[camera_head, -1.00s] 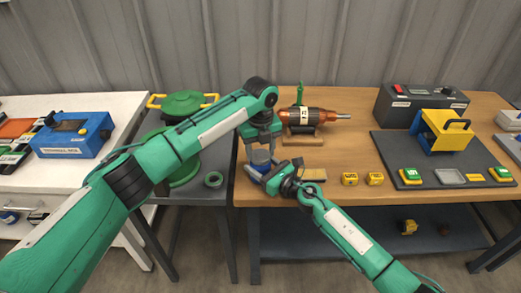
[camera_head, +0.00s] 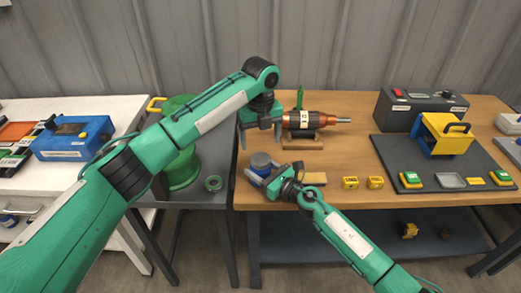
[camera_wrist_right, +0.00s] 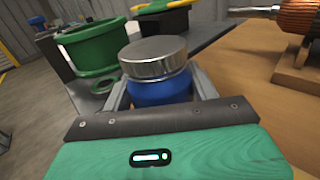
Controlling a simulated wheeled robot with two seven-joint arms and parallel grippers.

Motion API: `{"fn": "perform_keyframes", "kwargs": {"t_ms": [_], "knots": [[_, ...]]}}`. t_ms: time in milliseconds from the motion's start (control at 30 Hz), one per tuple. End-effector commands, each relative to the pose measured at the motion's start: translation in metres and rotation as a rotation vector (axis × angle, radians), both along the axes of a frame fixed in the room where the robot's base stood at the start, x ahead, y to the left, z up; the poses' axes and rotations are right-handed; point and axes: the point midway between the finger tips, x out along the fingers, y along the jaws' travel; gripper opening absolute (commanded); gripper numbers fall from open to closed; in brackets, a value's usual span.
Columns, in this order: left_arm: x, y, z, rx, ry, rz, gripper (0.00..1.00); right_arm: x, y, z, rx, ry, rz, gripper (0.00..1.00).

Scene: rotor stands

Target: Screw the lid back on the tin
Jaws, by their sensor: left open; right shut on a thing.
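The blue tin (camera_wrist_right: 162,92) stands upright between the fingers of my right gripper (camera_wrist_right: 160,86), which is shut on it near the front left edge of the wooden bench. The silver lid (camera_wrist_right: 153,55) sits on top of the tin; I cannot tell how tightly it is on. In the head view the lid (camera_head: 261,160) shows grey above the tin. My left gripper (camera_head: 261,142) is open and empty above the lid, apart from it, with its two fingers pointing down.
The orange rotor (camera_head: 312,121) on its wooden stand (camera_head: 303,142) is close behind and right of the left gripper. A tan pad (camera_head: 314,178) and yellow blocks (camera_head: 350,183) lie right of the tin. A green drum (camera_head: 183,168) and green ring (camera_head: 213,183) are left.

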Motion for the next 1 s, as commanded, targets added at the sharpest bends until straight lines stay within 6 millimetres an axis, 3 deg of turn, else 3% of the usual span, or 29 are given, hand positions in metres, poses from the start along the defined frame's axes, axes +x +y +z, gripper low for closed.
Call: {"fn": "perform_keyframes", "kwargs": {"t_ms": [100, 300, 700, 733, 833, 1000], "knots": [[0.0, -0.001, 0.026, -0.002, -0.002, -0.001, 0.79, 0.0, 0.0, -0.001, -0.001, 0.001, 0.0, 0.0], [0.0, 0.0, 0.052, 0.0, 0.0, 0.0, 0.79, 0.0, 0.0, -0.001, -0.001, 0.001, 0.001, 0.0], [0.0, 0.0, 0.059, 0.0, 0.0, 0.001, 0.79, 0.0, 0.0, 0.0, 0.0, 0.001, 0.001, 0.0], [0.0, 0.0, 0.059, 0.0, 0.0, 0.001, 0.79, 0.0, 0.0, 0.0, 0.0, 0.001, 0.001, 0.65], [0.0, 0.0, 0.059, 0.0, 0.0, 0.001, 0.79, 0.0, 0.0, 0.0, 0.001, 0.001, 0.001, 0.85], [0.0, 0.0, 0.059, 0.0, 0.0, 0.001, 0.79, 0.0, 0.0, 0.0, 0.0, 0.0, 0.0, 0.85]]}}
